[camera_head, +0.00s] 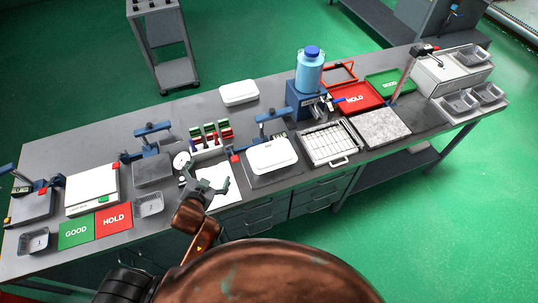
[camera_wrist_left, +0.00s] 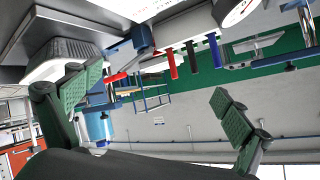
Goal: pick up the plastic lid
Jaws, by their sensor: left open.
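Two white, rounded rectangular pieces look like plastic lids; I cannot tell which is the task's lid. One white lid-like piece (camera_head: 239,92) lies alone near the table's back edge. The other white piece (camera_head: 272,155) sits on a dark plate near the front edge, right of my left gripper (camera_head: 205,177). My left gripper is open and empty, above a white sheet near the front edge. In the wrist view its green-padded fingers (camera_wrist_left: 152,98) stand wide apart with nothing between them. My right gripper is out of view.
A rack with red and green pieces (camera_head: 210,136) stands just behind the left gripper. A blue clamp stand (camera_head: 272,122), a blue bottle (camera_head: 310,68) and a slatted tray (camera_head: 330,144) are farther right. GOOD (camera_head: 76,232) and HOLD (camera_head: 114,218) cards lie left.

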